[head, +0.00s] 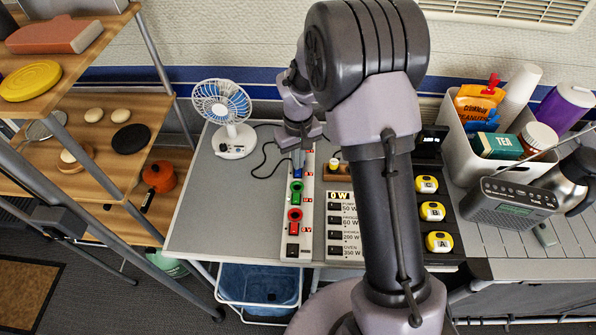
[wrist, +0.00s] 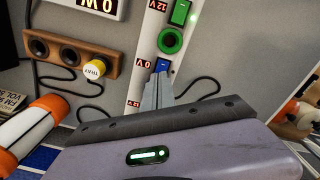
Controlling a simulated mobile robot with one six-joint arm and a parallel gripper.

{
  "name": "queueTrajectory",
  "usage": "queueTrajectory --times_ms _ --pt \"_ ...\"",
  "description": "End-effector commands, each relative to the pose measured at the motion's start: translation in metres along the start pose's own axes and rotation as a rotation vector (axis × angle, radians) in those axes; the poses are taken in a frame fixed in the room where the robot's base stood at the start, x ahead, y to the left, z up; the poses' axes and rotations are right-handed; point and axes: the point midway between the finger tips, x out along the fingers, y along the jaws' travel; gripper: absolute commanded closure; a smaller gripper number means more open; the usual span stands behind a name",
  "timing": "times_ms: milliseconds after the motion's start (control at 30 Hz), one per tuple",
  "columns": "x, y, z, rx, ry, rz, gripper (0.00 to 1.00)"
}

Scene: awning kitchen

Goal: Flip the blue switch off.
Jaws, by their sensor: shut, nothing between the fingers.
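The blue switch (wrist: 162,65) is on a long white switch strip (wrist: 138,84), beside a red display that reads 0 V in the wrist view. My gripper (wrist: 158,84) is shut and empty, its fingertips at the near edge of the blue switch. I cannot tell whether they touch it. In the head view, my gripper (head: 298,158) is over the far end of the strip (head: 306,235), and the blue switch (head: 297,173) is partly visible just below the fingertips.
A green switch (wrist: 180,12) and green ring (wrist: 170,40) adjoin the blue one. Red (head: 295,228) and black (head: 292,250) switches are nearer. A second strip (head: 345,245) stands right, a fan (head: 224,104) left.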

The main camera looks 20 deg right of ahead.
Motion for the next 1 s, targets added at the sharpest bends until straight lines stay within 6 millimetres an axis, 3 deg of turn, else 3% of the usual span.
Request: queueTrajectory --times_ms 800,1000 --pt "0.013 0.000 0.000 0.000 0.000 0.000 1.00" --pt "0.001 0.000 0.000 0.000 0.000 0.000 1.00"
